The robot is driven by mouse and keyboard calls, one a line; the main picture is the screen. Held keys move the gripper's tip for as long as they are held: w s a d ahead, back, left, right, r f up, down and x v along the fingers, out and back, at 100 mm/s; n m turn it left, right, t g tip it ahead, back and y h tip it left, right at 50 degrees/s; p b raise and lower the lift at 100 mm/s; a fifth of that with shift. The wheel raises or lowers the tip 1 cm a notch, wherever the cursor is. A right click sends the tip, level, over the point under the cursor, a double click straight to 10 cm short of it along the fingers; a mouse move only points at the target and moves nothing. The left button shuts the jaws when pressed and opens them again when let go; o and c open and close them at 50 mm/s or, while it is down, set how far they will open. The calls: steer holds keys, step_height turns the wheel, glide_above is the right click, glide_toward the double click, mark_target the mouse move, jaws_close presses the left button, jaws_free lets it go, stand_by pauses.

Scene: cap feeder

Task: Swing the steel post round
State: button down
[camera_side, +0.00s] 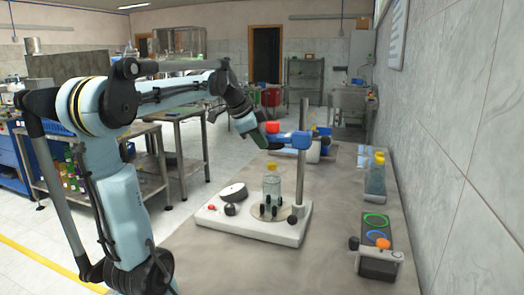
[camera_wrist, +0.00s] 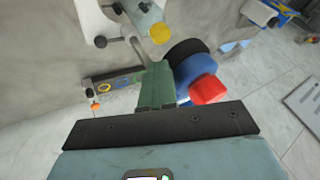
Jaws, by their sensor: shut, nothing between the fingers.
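The steel post (camera_side: 303,165) stands upright at the right rear of a white base plate (camera_side: 250,230). A blue arm (camera_side: 290,141) reaches left from the post, with a red knob or cap (camera_side: 271,128) at its free end. My gripper (camera_side: 262,140) is shut and empty beside that free end. In the wrist view the closed green fingers of my gripper (camera_wrist: 156,72) are next to the blue part (camera_wrist: 194,75) and the red cap (camera_wrist: 208,90). I cannot tell whether they touch. A bottle (camera_side: 272,190) with a yellow cap (camera_side: 272,167) stands on the plate's round disc, below the arm.
A second yellow-capped bottle (camera_side: 376,178) stands by the wall at the right. A dark holder (camera_side: 378,248) with green and blue rings and an orange knob sits nearer the front right. A black-and-white round part (camera_side: 233,191) is on the plate. The grey table front is clear.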

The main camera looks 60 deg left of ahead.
steer(key=shift+a+r, duration=0.1)
steer(key=shift+a, duration=0.15)
steer(key=s+d+f+v, duration=0.1)
steer(key=s+f+v, duration=0.1)
steer(key=v, duration=1)
steer(key=w+d+f+n+h, duration=0.1)
steer(key=w+d+f+n, duration=0.1)
steer(key=d+f, duration=0.8)
steer(key=w+d+f+n+h, duration=0.1)
steer(key=w+d+f+n, duration=0.1)
steer(key=d+f, duration=0.8)
steer(key=d+n, duration=0.1)
steer(key=d, duration=0.4)
steer(key=shift+w+d+f+t, duration=0.2)
steer(key=shift+d+f+t, duration=0.1)
steer(key=shift+d+f, duration=0.05)
